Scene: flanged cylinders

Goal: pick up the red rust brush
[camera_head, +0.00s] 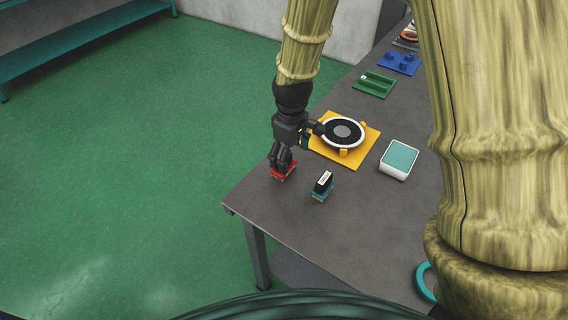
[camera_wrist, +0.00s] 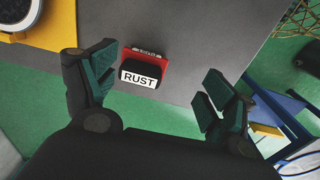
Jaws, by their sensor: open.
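The red rust brush (camera_head: 283,171) sits on the grey table near its front left edge. In the wrist view the rust brush (camera_wrist: 144,72) has a red body, a black part and a white label reading RUST. My gripper (camera_head: 281,158) is right over it in the head view and hides part of it. In the wrist view my gripper (camera_wrist: 158,92) is open, with one finger on each side of the brush and a gap to both. The brush is not held.
A teal brush-like block (camera_head: 322,186) with a black top and white label stands close to the right. A yellow plate (camera_head: 361,155) with a round flanged part (camera_head: 343,133) lies behind. A white box with teal top (camera_head: 399,158) is further right. The table edge is near the brush.

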